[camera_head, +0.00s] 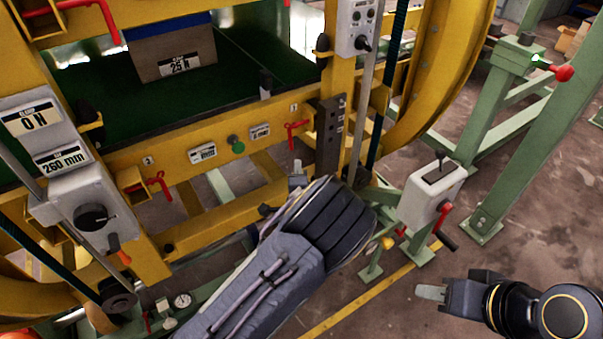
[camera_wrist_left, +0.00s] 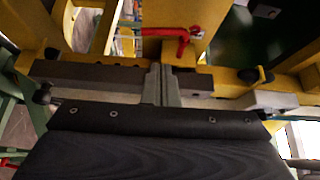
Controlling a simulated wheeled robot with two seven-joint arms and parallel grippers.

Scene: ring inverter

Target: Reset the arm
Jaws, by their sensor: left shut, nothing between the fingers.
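My left gripper (camera_wrist_left: 161,72) is shut and empty in the left wrist view, its two grey fingers together. They reach over a dark bar on the yellow frame (camera_wrist_left: 60,68), just below a red lever (camera_wrist_left: 180,38); I cannot tell whether they touch. In the head view my left wrist hides most of that gripper. My right gripper (camera_head: 432,292) is at the lower right, over the floor and away from the machine; its finger opening cannot be made out. The yellow ring inverter frame (camera_head: 225,205) carries a red lever (camera_head: 297,133) right of centre and another red lever (camera_head: 158,184) to its left.
A grey control box with a lever (camera_head: 430,195) stands right of my left wrist. A box marked 25 N (camera_head: 165,55) sits on the green bed. A grey panel with a black knob (camera_head: 85,205) is at the left. Floor (camera_head: 540,200) is open at the right.

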